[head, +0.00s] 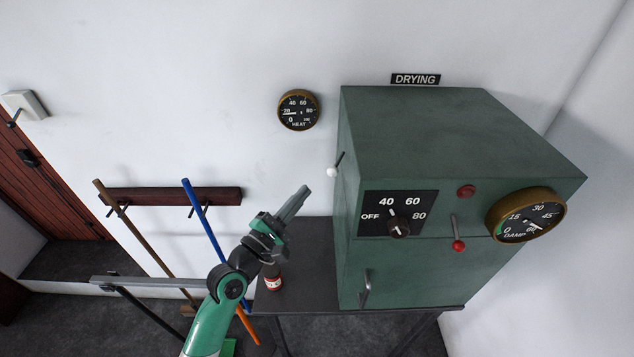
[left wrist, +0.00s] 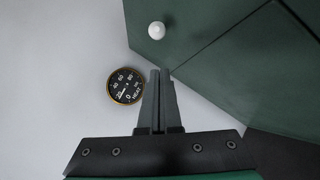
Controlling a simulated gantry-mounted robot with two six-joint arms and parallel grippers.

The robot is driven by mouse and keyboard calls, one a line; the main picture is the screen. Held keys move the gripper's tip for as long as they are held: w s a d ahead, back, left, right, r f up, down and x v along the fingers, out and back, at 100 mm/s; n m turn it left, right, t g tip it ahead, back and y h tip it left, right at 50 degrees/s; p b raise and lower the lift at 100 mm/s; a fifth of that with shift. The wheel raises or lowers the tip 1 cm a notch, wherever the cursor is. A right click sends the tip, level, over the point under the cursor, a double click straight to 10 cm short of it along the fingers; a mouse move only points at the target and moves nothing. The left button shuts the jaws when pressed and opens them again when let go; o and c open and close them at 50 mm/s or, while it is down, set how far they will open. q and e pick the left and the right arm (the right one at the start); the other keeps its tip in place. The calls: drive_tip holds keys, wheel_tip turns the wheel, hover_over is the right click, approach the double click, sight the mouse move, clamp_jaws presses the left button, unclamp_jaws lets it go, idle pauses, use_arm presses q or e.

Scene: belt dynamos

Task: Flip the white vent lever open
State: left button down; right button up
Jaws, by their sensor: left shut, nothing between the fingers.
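The white vent lever (head: 332,172) sticks out from the left side of the green drying cabinet (head: 450,130), a white knob on a thin dark rod. In the left wrist view its white knob (left wrist: 156,30) shows end-on, beyond my fingertips and apart from them. My left gripper (head: 304,190) is shut and empty, its fingers pointing up and right, a little left of and below the knob in the head view. In the left wrist view the closed fingers (left wrist: 160,72) point towards the cabinet side. My right gripper is not in view.
A dark table (head: 300,260) holds the cabinet and a small red-labelled bottle (head: 273,284) near my left arm. The cabinet front has a dial (head: 398,228) and a red-knobbed lever (head: 458,244). A heat gauge (head: 299,110) hangs on the wall. Brooms lean at left.

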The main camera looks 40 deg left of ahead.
sight(337, 162)
use_arm(q)
drive_tip(key=w, duration=0.1)
drive_tip(key=w+d+r+p, duration=0.1)
drive_tip(key=w+r+p, duration=0.1)
drive_tip(key=shift+w+d+r, duration=0.2)
drive_tip(key=shift+w+d, duration=0.15)
drive_tip(key=shift+r, duration=0.1)
